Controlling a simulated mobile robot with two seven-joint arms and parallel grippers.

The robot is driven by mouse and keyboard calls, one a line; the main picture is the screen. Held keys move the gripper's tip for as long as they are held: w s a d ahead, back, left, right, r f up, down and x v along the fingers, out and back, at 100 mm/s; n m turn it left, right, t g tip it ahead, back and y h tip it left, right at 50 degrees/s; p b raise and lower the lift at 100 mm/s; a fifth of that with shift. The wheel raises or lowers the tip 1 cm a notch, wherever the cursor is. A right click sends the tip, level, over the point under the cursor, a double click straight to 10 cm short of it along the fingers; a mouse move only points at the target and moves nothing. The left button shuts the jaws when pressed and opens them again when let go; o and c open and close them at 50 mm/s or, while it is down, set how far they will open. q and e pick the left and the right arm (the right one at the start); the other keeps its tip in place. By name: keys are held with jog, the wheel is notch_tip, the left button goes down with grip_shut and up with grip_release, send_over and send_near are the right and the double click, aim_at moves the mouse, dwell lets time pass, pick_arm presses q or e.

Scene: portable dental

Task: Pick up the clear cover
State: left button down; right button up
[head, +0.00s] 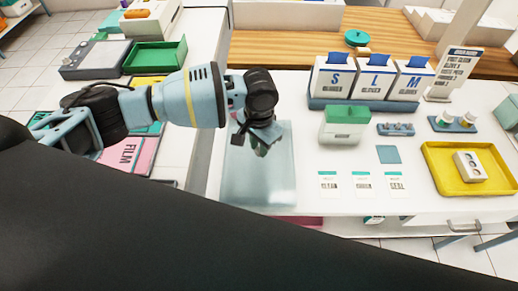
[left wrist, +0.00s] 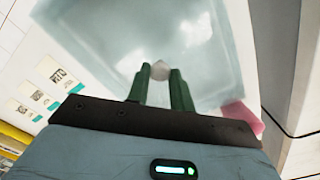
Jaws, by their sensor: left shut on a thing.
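The clear cover (head: 258,182) is a see-through, box-like lid over the left part of the white counter in the head view. It fills the upper middle of the left wrist view (left wrist: 205,40). My left gripper (head: 262,148) is over its upper part. In the left wrist view its two green fingers (left wrist: 160,75) are shut on the cover's small pale knob (left wrist: 160,69). I cannot tell whether the cover rests on the counter or is lifted. My right gripper is not in view.
To the right stand a green-lidded white box (head: 346,122), glove boxes marked S, L and M (head: 372,80), and a yellow tray (head: 435,180). White label cards (head: 362,184) lie near the cover. A pink item (left wrist: 240,115) shows beside the cover.

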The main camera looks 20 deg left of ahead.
pick_arm(q)
notch_tip(320, 180, up, 9)
jog(key=shift+p, duration=0.35)
